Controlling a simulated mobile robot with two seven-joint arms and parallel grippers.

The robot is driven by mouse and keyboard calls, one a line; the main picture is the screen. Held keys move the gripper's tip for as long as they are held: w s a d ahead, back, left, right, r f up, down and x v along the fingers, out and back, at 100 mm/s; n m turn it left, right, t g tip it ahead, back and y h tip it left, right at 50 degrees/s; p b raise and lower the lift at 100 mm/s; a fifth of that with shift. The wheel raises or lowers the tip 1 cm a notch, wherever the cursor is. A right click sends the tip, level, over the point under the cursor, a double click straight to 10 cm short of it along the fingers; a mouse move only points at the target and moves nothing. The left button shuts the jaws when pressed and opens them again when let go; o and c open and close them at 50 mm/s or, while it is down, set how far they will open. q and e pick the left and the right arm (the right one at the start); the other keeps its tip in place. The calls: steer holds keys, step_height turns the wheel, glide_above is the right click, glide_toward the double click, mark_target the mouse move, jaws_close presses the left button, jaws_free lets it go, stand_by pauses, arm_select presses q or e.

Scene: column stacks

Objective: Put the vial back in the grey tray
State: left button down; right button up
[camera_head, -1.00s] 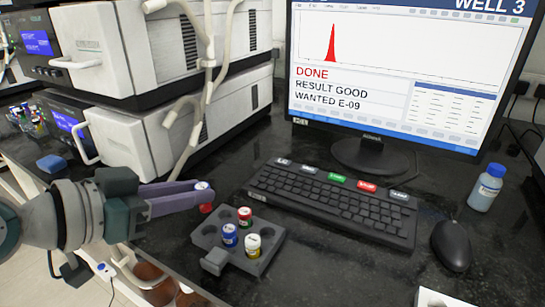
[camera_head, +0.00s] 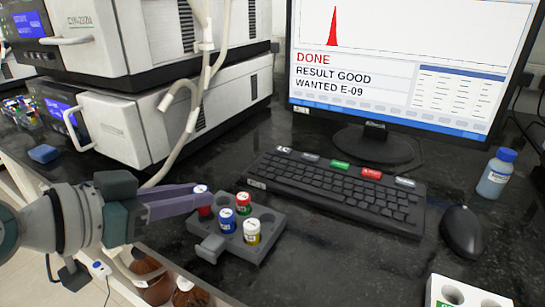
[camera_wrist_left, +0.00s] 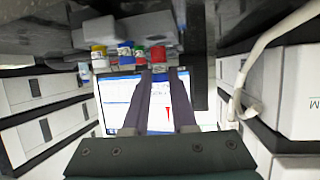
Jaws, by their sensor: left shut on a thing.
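My left gripper (camera_head: 200,195) is shut on a red vial (camera_head: 204,210) with a pale top, held upright at the far left corner of the grey tray (camera_head: 208,249). The held vial also shows in the left wrist view (camera_wrist_left: 158,54). Its lower end is against the tray in the picture; I cannot tell whether it is in a hole or just above one. The tray holds a blue vial (camera_head: 227,221), another red vial (camera_head: 243,203) and a yellow vial with a white cap (camera_head: 251,232). My right gripper is out of view.
A keyboard (camera_head: 335,190) lies right behind the tray, with a mouse (camera_head: 462,232) and a capped bottle (camera_head: 496,174) further right. A white holder (camera_head: 468,292) is at the front right. A pale hose (camera_head: 185,130) hangs beside the stacked instruments (camera_head: 170,125) behind my gripper.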

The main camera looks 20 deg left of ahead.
arm_select(q)
steer(key=shift+f+b, duration=1.05)
steer(key=shift+f, duration=0.05)
stand_by(0.3)
stand_by(0.4)
steer(key=c, duration=0.6)
jaws_free()
steer(key=shift+c, duration=0.2)
